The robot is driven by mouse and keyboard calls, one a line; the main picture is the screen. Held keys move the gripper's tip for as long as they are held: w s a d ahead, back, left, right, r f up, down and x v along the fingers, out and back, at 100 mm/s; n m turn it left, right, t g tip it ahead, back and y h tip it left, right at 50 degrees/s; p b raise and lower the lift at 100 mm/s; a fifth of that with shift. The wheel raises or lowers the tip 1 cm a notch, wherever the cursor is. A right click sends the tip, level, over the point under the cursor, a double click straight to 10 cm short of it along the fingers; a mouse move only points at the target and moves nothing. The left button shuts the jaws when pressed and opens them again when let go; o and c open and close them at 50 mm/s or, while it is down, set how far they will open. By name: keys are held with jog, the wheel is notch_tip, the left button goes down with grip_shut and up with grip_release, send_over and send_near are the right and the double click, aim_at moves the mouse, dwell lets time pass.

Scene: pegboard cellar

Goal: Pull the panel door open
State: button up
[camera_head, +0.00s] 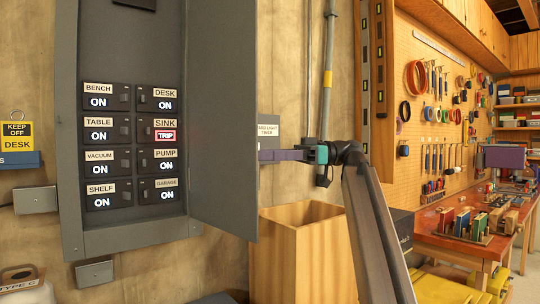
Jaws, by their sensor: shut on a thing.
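The grey panel door (223,110) stands open, swung out to the right of the grey breaker panel (72,150). Inside the panel are two columns of labelled breakers. The SINK breaker (165,130) shows a red TRIP sign, and the others show ON. My gripper (263,155) is at the door's free right edge, reaching in from the right, and is shut on the door. The fingertips and the part they grip are hidden behind the door's edge.
An open wooden bin (306,245) stands below my gripper. A vertical conduit (327,75) runs up the wall behind. A red-topped workbench (450,240) with tools is at right. A KEEP OFF DESK tag (17,135) hangs at left.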

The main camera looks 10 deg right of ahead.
jog(key=shift+w+a, duration=0.1)
jog(key=shift+w, duration=0.2)
jog(key=d+p, duration=0.3)
jog(key=d, duration=1.1)
jog(key=shift+w, duration=0.35)
